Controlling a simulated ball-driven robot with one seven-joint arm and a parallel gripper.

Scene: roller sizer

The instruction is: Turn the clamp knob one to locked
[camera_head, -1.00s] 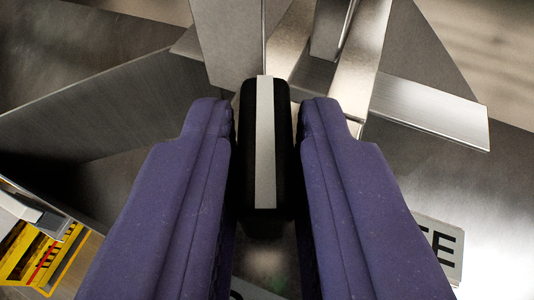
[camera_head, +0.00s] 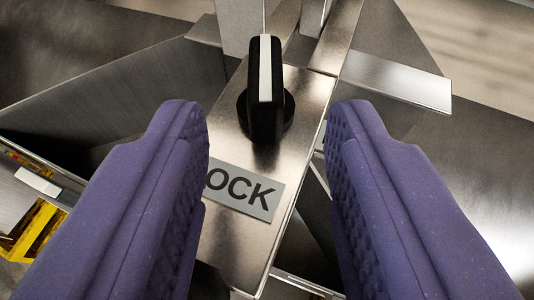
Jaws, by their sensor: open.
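The clamp knob (camera_head: 265,95) is black with a pale stripe along its grip. It stands on a metal plate (camera_head: 300,95) near the top middle of the view, its stripe running nearly straight up the picture. My gripper (camera_head: 268,125) has two purple padded fingers, spread wide with nothing between them. The fingertips lie left and right of the knob and lower in the picture, apart from it. A grey label (camera_head: 240,190) on the plate below the knob shows the letters "OCK"; its left part is hidden by the left finger.
Metal bars and plates surround the knob; one bar (camera_head: 395,82) juts out to the right. A sloping metal panel (camera_head: 120,90) lies at left. A yellow part (camera_head: 38,230) shows at lower left. Part of another label is hidden behind the right finger.

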